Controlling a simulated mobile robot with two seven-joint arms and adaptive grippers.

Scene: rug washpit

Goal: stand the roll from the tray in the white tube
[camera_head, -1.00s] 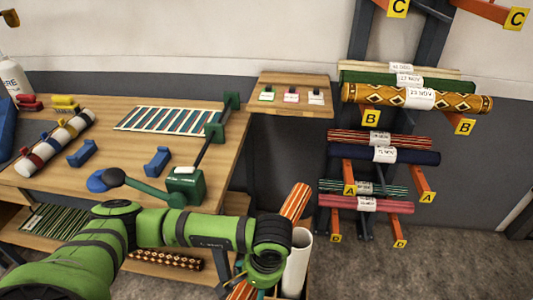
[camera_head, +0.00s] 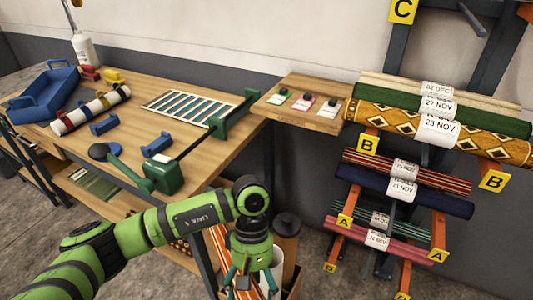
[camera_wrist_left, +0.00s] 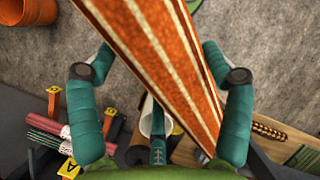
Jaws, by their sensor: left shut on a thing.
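My left gripper (camera_head: 243,283) is shut on an orange roll (camera_head: 219,248) with cream stripes. In the left wrist view the orange roll (camera_wrist_left: 160,62) runs slanting between the two teal fingers. The white tube (camera_head: 277,268) stands upright behind my gripper, its lower part hidden. Part of the tube's white rim (camera_wrist_left: 146,122) shows beyond the roll in the left wrist view; the roll looks apart from it. A blue tray (camera_head: 45,94) at the far left of the table looks empty. My right gripper is out of view.
A brown upright cylinder (camera_head: 287,237) stands close beside the white tube in a wooden crate (camera_head: 294,289). The workbench (camera_head: 215,152) edge is left of my gripper. A rack with several labelled rolls (camera_head: 437,128) stands on the right.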

